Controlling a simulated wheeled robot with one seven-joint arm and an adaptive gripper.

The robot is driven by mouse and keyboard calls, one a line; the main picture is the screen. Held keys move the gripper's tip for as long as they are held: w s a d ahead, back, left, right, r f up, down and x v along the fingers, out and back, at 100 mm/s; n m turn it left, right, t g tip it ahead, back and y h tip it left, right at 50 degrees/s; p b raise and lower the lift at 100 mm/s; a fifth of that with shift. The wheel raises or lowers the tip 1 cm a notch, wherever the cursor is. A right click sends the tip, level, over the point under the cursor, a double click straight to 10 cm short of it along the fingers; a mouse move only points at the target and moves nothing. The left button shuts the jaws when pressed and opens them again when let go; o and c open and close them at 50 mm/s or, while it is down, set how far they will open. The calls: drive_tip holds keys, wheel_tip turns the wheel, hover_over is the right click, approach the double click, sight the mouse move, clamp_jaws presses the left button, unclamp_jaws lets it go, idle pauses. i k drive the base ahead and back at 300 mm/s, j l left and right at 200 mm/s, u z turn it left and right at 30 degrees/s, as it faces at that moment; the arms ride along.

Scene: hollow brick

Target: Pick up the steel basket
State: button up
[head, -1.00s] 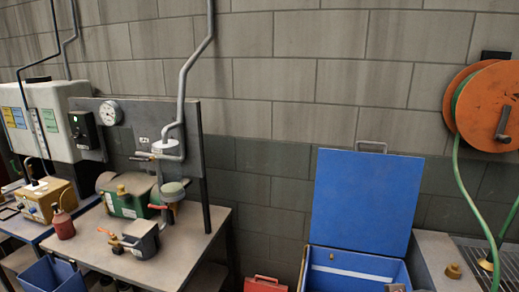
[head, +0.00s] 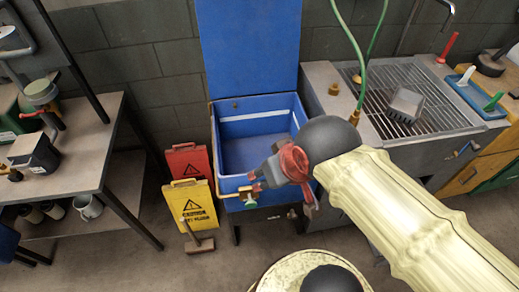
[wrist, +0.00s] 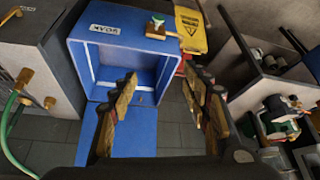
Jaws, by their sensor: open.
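A small grey, ribbed metal piece (head: 404,106), which looks like the steel basket, sits tilted on the slatted drain top (head: 352,88) at the right in the head view. I cannot make out its handle or inside. It does not show in the wrist view. My gripper (wrist: 160,78) is open and empty in the wrist view, its fingers spread before the blue soak tub (wrist: 84,62). In the head view my arm reaches over the tub's front right, left of and apart from the grey piece. The fingertips are hard to make out there.
The blue tub's lid (head: 248,45) stands open behind it. A green hose (head: 359,60) hangs over the drain top. Red (head: 187,160) and yellow (head: 190,205) floor signs stand left of the tub. A workbench (head: 85,140) is further left.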

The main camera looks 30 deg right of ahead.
sight(405, 106)
drive_tip(key=z, duration=1.9)
drive_tip(key=i+j+u, duration=0.6)
drive_tip(key=i+l, duration=0.1)
